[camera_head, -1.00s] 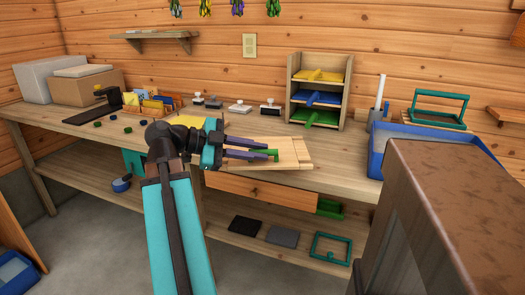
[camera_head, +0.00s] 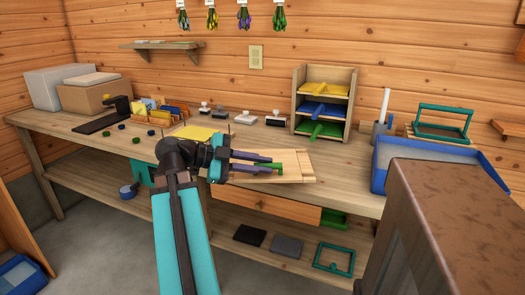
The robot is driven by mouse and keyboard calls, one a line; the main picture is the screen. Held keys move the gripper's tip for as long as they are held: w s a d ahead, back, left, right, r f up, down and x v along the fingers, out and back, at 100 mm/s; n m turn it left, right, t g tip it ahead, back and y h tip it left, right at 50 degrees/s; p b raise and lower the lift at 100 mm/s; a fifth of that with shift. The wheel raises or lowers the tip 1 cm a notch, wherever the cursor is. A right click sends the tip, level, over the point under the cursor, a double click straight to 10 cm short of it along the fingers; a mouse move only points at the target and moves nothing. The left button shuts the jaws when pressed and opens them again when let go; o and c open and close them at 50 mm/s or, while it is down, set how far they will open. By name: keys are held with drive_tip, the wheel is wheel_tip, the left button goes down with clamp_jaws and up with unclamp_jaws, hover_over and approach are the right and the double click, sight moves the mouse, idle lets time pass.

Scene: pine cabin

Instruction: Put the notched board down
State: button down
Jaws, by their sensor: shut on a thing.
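The notched board (camera_head: 300,168) is a pale wooden board with strips along its edges, at the front of the workbench in the middle of the view. My gripper (camera_head: 280,163) has two purple fingers reaching over it from the left. The fingers are closed on it at a green part (camera_head: 271,164) that shows between and beside the fingertips. The fingers hide part of the board. I cannot tell whether its underside touches the bench top (camera_head: 352,168).
A three-tier shelf unit (camera_head: 298,98) stands behind the board. A blue tray (camera_head: 378,175) lies to the right, with a brown cabinet (camera_head: 455,215) in front. Several stamps (camera_head: 240,117) stand behind. A drawer (camera_head: 285,208) sits below the bench top. Some bench is clear right of the board.

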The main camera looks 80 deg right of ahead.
sight(262, 155)
drive_tip(key=shift+w+d+r+p, duration=0.2)
drive_tip(key=shift+d+p, duration=0.3)
drive_tip(key=shift+p, duration=2.2)
drive_tip(key=p, duration=0.6)
drive_tip(key=shift+s+d+f, duration=0.15)
drive_tip(key=shift+d, duration=0.1)
drive_tip(key=d+p, duration=0.1)
drive_tip(key=p, duration=0.1)
drive_tip(key=d+p, duration=0.1)
drive_tip(key=p, duration=0.1)
drive_tip(key=shift+w+d+f, duration=0.1)
drive_tip(key=shift+w+d, duration=0.2)
drive_tip(key=shift+d, duration=0.05)
drive_tip(key=d, duration=0.3)
drive_tip(key=w+d+f+p, duration=0.1)
drive_tip(key=d, duration=0.3)
drive_tip(key=w+d+p, duration=0.1)
drive_tip(key=d, duration=0.2)
drive_tip(key=shift+d+f, duration=0.2)
drive_tip(key=shift+d, duration=0.05)
drive_tip(key=shift+f+p, duration=0.65)
drive_tip(key=shift+f, duration=1.1)
